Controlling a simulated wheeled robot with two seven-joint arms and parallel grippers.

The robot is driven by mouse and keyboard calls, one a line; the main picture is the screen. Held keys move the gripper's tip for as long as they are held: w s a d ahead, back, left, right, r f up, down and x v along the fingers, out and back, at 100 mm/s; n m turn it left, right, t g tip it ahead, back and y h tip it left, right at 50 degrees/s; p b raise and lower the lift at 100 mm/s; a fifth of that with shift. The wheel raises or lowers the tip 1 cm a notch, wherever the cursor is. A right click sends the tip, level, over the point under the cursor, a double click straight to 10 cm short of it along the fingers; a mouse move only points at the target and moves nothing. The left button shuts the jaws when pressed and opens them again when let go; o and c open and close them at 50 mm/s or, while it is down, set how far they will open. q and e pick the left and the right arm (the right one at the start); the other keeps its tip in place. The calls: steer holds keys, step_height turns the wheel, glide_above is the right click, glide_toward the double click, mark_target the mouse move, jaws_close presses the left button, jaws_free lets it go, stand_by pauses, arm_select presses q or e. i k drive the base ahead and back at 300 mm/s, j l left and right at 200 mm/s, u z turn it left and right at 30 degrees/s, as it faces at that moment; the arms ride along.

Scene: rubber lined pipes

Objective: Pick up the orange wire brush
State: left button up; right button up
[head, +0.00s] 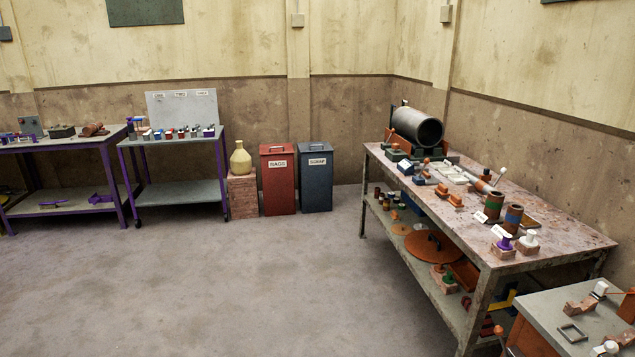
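I cannot pick out the orange wire brush for certain at this distance. Two small orange pieces, a farther one (442,190) and a nearer one (456,200), lie close together near the front edge of the long workbench (560,238) on the right. Either could be a brush, but bristles cannot be made out. Neither of my grippers is in the head view.
A large dark pipe (418,128) lies at the bench's far end, with two upright pipe pieces nearer. A smaller table (540,310) stands at the lower right. Red (278,185) and blue (316,185) bins stand by the back wall. The middle floor is clear.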

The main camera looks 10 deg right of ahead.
mark_target(442, 192)
steer(key=i, duration=1.85)
